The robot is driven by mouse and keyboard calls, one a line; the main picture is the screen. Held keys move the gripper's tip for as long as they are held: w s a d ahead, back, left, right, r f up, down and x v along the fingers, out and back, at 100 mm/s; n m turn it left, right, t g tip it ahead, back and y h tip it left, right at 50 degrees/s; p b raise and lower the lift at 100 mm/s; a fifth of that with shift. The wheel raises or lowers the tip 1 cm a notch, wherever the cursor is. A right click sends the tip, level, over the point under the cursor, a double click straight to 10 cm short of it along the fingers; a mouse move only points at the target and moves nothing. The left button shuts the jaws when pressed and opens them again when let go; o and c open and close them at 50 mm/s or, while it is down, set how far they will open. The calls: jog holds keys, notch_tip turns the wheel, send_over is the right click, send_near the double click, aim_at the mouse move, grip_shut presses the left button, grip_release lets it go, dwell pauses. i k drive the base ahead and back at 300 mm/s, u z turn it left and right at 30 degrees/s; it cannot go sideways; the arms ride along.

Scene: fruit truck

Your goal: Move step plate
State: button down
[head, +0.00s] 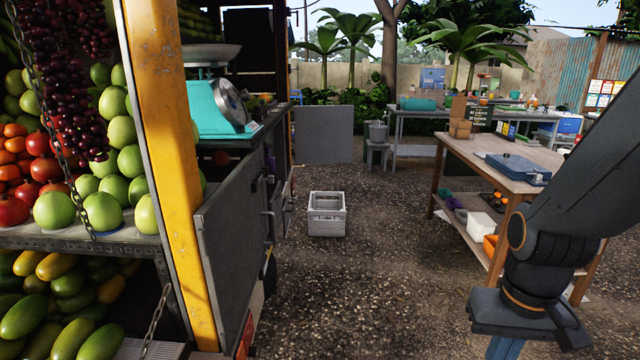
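No thing here can be told for certain as the step plate. A ribbed grey metal plate (152,350) shows at the bottom left, at the truck's lower edge, partly cut off by the frame. My gripper (508,345) is at the lower right, at the end of my dark arm, well apart from both. Its fingertips are cut off or hidden, and I see nothing held.
The fruit truck (174,150) fills the left, with a teal scale (218,106) and a lowered grey side panel (236,235). A grey panel (323,135) stands out behind. A wooden workbench (470,160) is at right. The gravel between is clear around the crate.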

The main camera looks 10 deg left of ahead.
aim_at(275, 203)
jog(key=i, duration=3.15)
jog(key=u, duration=3.25)
jog(key=i, duration=0.5)
jog(key=z, duration=0.1)
